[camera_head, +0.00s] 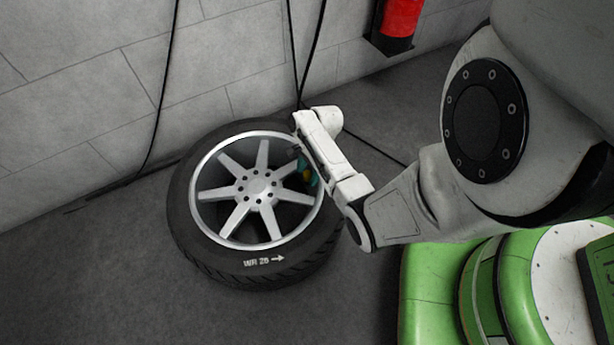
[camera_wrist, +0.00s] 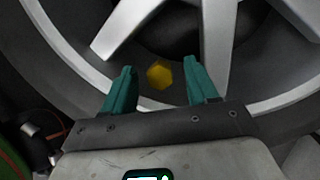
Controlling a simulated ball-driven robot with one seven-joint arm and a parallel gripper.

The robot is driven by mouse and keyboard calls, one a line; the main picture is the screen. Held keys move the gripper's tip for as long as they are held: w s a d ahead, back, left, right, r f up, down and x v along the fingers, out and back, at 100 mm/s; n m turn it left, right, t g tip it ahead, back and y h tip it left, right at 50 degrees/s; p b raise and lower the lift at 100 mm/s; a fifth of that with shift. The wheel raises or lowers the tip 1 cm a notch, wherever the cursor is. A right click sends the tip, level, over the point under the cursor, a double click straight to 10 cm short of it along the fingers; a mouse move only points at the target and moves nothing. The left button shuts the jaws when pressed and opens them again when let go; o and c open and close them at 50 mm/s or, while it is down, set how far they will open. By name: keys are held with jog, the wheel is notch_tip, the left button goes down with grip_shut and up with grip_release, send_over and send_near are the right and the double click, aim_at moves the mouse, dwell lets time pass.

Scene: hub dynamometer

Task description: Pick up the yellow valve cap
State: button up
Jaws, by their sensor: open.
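The yellow valve cap (camera_wrist: 159,74) sits at the wheel, near the inner edge of the rim and between two spokes in the wrist view. It looks six-sided. My gripper (camera_wrist: 161,82) is open, with one teal finger on each side of the cap and a gap to both. In the head view my gripper (camera_head: 308,172) is over the right part of the rim. I cannot tell how far above the cap the fingertips are.
The wheel has a silver spoked rim (camera_head: 239,209) and a black tyre (camera_head: 190,235), lying on the grey floor (camera_head: 100,270). Dark cables hang along the block wall (camera_head: 75,90). A red cylinder (camera_head: 401,17) is mounted at the top. Floor left of the tyre is clear.

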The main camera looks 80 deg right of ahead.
jog(key=shift+c, duration=0.2)
grip_shut()
dwell(0.3)
